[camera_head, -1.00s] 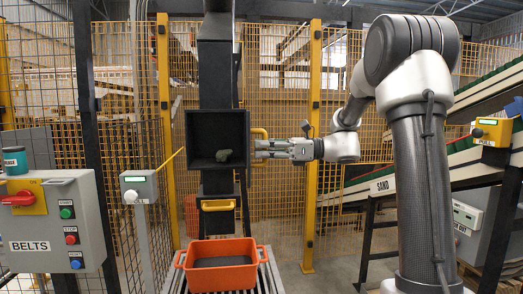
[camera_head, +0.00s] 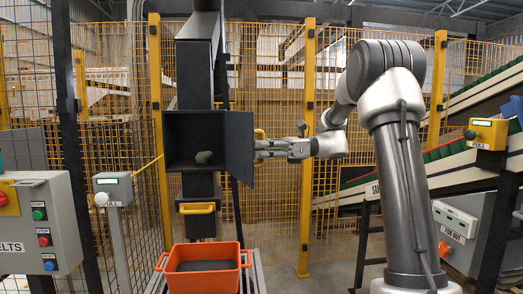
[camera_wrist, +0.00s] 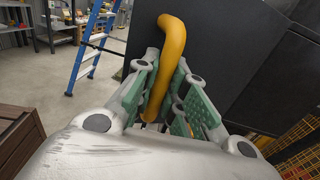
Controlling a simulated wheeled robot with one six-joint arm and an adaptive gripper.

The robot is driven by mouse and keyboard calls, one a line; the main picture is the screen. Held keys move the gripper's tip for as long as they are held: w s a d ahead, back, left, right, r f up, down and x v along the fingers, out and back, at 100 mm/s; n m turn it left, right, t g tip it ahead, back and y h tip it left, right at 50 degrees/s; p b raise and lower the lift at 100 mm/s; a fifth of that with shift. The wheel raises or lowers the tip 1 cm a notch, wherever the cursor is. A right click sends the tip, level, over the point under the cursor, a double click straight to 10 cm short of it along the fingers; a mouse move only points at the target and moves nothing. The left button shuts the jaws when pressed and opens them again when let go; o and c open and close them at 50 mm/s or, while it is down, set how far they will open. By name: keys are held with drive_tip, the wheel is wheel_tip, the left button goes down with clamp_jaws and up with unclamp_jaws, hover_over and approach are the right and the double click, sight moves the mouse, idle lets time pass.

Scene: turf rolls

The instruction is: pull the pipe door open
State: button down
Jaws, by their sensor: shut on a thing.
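The pipe door (camera_head: 239,148) is a dark panel hinged at the right side of a black box (camera_head: 194,165) on a dark vertical pipe (camera_head: 194,75). It stands swung out toward me, and the box's inside shows. My gripper (camera_head: 262,150) is at the door's right side. In the wrist view my gripper (camera_wrist: 158,100) has its green-padded fingers shut around the yellow door handle (camera_wrist: 174,45), with the dark door panel (camera_wrist: 235,35) behind it.
An orange tub (camera_head: 203,267) stands on rollers below the box, beneath a yellow handle (camera_head: 197,208). A control cabinet (camera_head: 38,228) is at left, a small grey box (camera_head: 113,188) beside it. Yellow mesh fencing stands behind. A blue ladder (camera_wrist: 92,45) shows in the wrist view.

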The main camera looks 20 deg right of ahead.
drive_tip(key=shift+s, duration=0.1)
drive_tip(key=c, duration=1.5)
unclamp_jaws()
drive_tip(key=shift+o, duration=0.2)
drive_tip(key=s+d, duration=0.1)
drive_tip(key=d, duration=1.1)
drive_tip(key=shift+s, duration=0.1)
